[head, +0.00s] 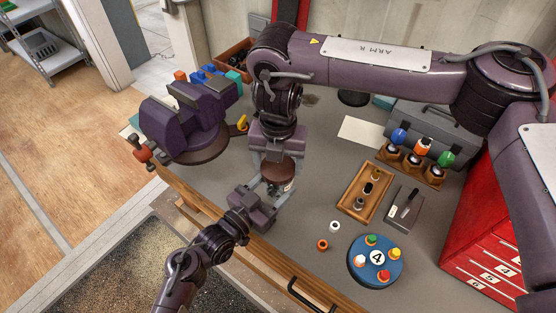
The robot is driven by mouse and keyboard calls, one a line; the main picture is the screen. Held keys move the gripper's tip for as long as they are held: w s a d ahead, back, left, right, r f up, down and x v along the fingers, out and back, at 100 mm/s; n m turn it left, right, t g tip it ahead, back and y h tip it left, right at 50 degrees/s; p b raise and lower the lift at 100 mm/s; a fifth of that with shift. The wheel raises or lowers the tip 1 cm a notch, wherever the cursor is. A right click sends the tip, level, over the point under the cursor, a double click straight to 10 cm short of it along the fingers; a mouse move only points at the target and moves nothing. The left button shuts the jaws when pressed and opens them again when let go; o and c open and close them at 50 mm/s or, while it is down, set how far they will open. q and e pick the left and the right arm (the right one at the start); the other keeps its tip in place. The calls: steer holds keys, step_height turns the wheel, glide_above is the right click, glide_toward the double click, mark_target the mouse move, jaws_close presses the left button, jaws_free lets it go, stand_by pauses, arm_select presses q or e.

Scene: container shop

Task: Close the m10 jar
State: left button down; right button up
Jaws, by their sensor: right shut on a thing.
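A small jar (288,186) with a pale label stands near the front edge of the workbench, partly hidden by my grippers. A round brown lid (279,172) is at its top; whether it is seated or only resting there I cannot tell. My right gripper (278,159) points down from above and is shut on the lid. My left gripper (268,191) reaches in from the lower left, with its fingers at the jar's side. Its fingertips are partly hidden, so I cannot tell whether they grip the jar.
A purple vise (185,120) stands left of my grippers. To the right are a wooden tray (346,207) with small parts, a blue round holder (360,271) marked 4, and a grey toolbox (430,128). A red drawer cabinet (470,240) bounds the right side.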

mark_target(268, 192)
arm_select(q)
steer(key=shift+f, duration=0.1)
arm_select(e)
steer(key=o, duration=1.2)
steer(key=shift+r, duration=0.1)
arm_select(q)
steer(key=shift+c, duration=1.4)
jaws_free()
arm_select(e)
step_height(268, 192, up, 12)
steer(key=shift+f, duration=0.1)
arm_select(q)
steer(key=shift+s+a+f, duration=0.1)
steer(key=shift+s+a, duration=0.25)
steer(key=shift+s, duration=0.05)
steer(key=b+v, duration=0.2)
steer(key=v, duration=0.4)
steer(key=shift+s+a, duration=0.1)
steer(key=shift+s, duration=0.05)
steer(key=shift+s+a, duration=0.15)
arm_select(e)
step_height(268, 192, down, 2)
steer(key=shift+f, duration=0.1)
